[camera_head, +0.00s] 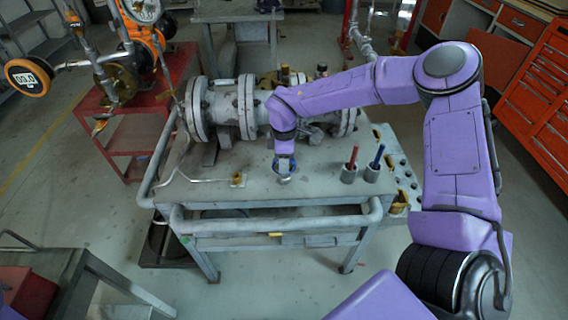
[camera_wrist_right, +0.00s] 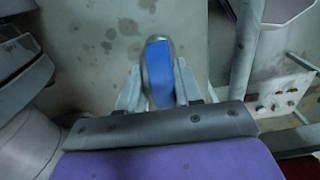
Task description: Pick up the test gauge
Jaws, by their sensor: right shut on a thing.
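My right gripper (camera_head: 285,168) points down over the front middle of the grey work table (camera_head: 225,196). It is shut on a small blue thing with a grey metal rim, which I take to be the test gauge (camera_head: 285,179). In the right wrist view the test gauge (camera_wrist_right: 158,72) stands between the two fingers of the right gripper (camera_wrist_right: 158,88). Its face is not visible, and I cannot tell whether it touches the tabletop. My left gripper is not in view.
A flanged gate valve (camera_head: 225,105) lies along the table's back. Two grey cups with a red-handled tool (camera_head: 352,160) and a blue-handled tool (camera_head: 376,158) stand to the right. A red stand (camera_head: 130,140) with gauges is at left. The table's front left is mostly clear.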

